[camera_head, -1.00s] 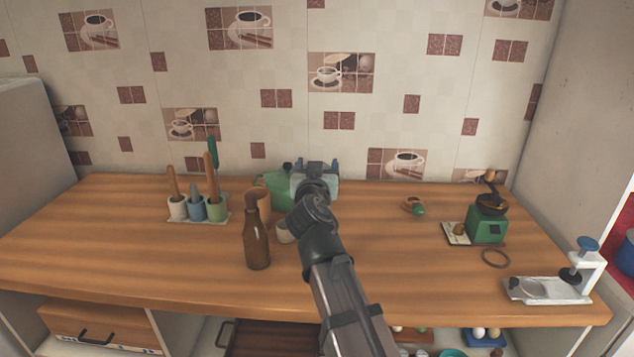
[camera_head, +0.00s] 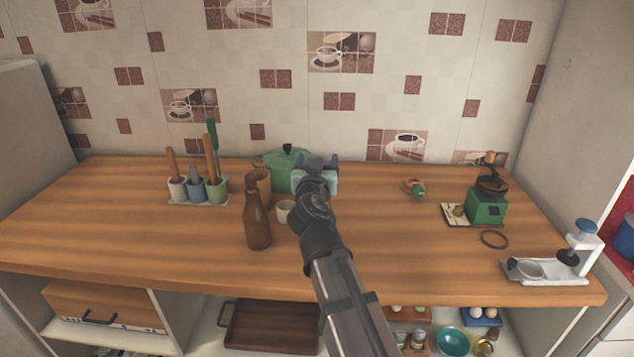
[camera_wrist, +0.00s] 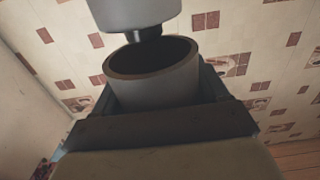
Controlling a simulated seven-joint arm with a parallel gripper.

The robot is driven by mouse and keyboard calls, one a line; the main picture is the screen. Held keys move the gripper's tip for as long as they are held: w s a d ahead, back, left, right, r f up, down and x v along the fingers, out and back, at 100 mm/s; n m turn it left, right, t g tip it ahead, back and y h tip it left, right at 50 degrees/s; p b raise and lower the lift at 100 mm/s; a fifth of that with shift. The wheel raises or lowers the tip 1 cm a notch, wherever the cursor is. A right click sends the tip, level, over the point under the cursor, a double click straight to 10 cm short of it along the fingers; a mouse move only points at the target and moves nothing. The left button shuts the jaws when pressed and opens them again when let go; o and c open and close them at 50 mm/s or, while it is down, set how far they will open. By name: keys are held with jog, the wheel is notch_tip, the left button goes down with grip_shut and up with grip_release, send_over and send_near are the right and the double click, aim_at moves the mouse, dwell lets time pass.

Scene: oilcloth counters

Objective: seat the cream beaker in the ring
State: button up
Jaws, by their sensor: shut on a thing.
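My gripper (camera_head: 318,160) is over the middle of the counter, in front of the green pot. In the wrist view my gripper (camera_wrist: 158,95) is shut on a pale, open-topped beaker (camera_wrist: 155,85), which looks grey in the shade and has a brownish rim. In the head view the gripper and arm hide this beaker. A dark ring (camera_head: 494,239) lies flat on the right side of the counter, well to the right of my gripper. A small cream cup (camera_head: 284,211) stands beside the brown bottle, just left of my arm.
A brown bottle (camera_head: 257,222) and a green pot (camera_head: 283,172) stand close to my gripper. A green grinder (camera_head: 487,207) is behind the ring, and a white press (camera_head: 550,272) is at its right. Tool holders (camera_head: 197,190) stand left. Counter between arm and ring is clear.

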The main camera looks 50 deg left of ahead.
jog(key=shift+f, duration=2.45)
jog(key=shift+f, duration=0.2)
jog(key=o, duration=1)
jog(key=shift+o, duration=0.2)
jog(key=v, duration=1.4)
jog(key=shift+a, duration=0.2)
